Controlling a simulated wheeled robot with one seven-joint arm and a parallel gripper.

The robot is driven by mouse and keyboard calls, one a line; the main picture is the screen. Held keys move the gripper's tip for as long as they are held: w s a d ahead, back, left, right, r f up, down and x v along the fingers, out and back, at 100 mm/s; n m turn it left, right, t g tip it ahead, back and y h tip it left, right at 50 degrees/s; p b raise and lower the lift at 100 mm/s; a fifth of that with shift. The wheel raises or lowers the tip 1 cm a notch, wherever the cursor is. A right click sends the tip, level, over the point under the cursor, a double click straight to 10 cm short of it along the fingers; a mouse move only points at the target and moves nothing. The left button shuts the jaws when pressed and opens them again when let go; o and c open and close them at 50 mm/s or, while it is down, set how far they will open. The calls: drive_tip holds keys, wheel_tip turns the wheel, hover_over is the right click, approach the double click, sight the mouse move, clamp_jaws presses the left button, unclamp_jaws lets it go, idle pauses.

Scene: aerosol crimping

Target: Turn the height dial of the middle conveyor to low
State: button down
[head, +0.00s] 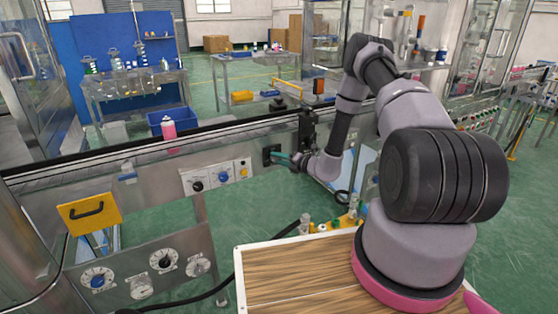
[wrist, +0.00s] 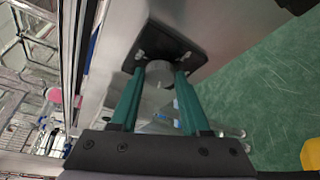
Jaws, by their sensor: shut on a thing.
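The height dial shows in the wrist view as a round grey knob (wrist: 160,72) on a black square plate (wrist: 184,48), which is fixed to the conveyor's metal side. The plate also shows in the head view (head: 267,156). My gripper (wrist: 160,80) has its two green fingers on either side of the knob, shut on it. In the head view my gripper (head: 279,158) reaches left to the plate and hides the knob. The dial's markings and setting cannot be read.
A white panel with black and blue dials (head: 223,177) sits left on the same conveyor side. A pink can (head: 168,130) stands on the conveyor. More dials (head: 97,280) are lower left. A wooden-topped surface (head: 300,275) lies below my arm.

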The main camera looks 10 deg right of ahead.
idle(0.4)
drive_tip(key=shift+c, duration=1.9)
unclamp_jaws()
drive_tip(key=v, duration=1)
drive_tip(key=shift+s+d, duration=0.25)
drive_tip(key=shift+s, duration=0.05)
drive_tip(key=shift+r, duration=0.1)
